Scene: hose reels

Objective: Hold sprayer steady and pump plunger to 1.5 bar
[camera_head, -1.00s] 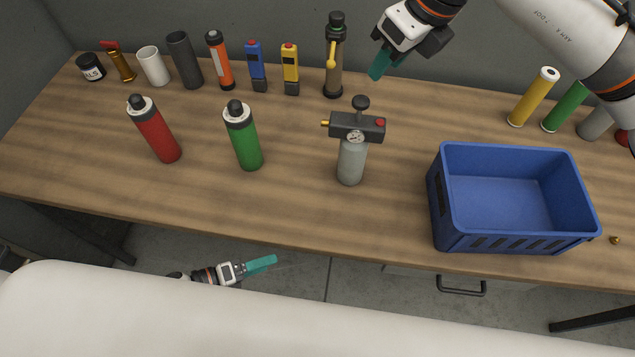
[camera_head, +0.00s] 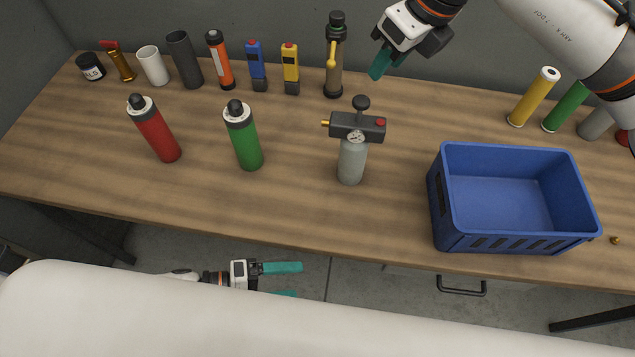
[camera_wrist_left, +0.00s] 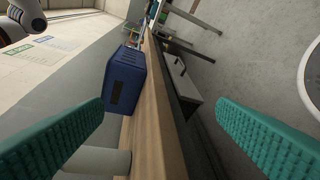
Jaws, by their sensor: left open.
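The sprayer (camera_head: 351,163) stands upright on the wooden table, left of the blue crate. It has a grey bottle, a dark head with a small round gauge (camera_head: 356,137), a brass nozzle at left and a black plunger knob (camera_head: 361,103) on top. My left gripper (camera_head: 297,280) is open and empty, in front of the table's front edge and below the sprayer in the head view. In the left wrist view, a pale grey cylinder, likely the sprayer's bottle (camera_wrist_left: 100,161), is partly behind one finger. My right gripper (camera_head: 379,66) hangs above the table's back, apart from the sprayer; its finger gap is unclear.
A blue crate (camera_head: 510,244) stands right of the sprayer. Green (camera_head: 246,145) and red (camera_head: 160,140) bottles stand at left. A pump with a yellow handle (camera_head: 333,70) and several tools line the back. The table (camera_head: 300,215) is clear in front of the sprayer.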

